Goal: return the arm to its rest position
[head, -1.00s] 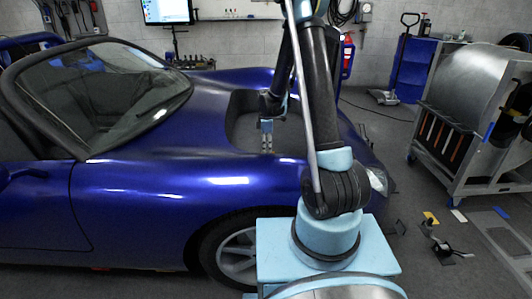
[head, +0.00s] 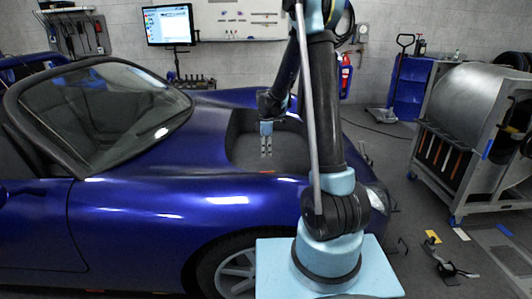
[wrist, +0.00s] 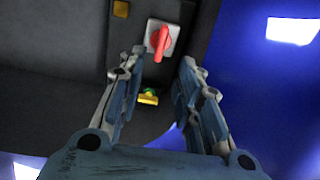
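My arm stands at the centre right of the head view and bends over the front of the blue car (head: 170,215). My gripper (head: 266,152) points down over the dark open bay (head: 240,140) in the car's front. In the wrist view my gripper (wrist: 163,58) is open, its two fingers apart with nothing held between them. A red rotary switch (wrist: 160,40) on a pale square plate shows beyond the fingertips.
A monitor (head: 168,25) hangs on the back wall. Small parts, including a black bracket (head: 445,265), lie on the floor at the lower right.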

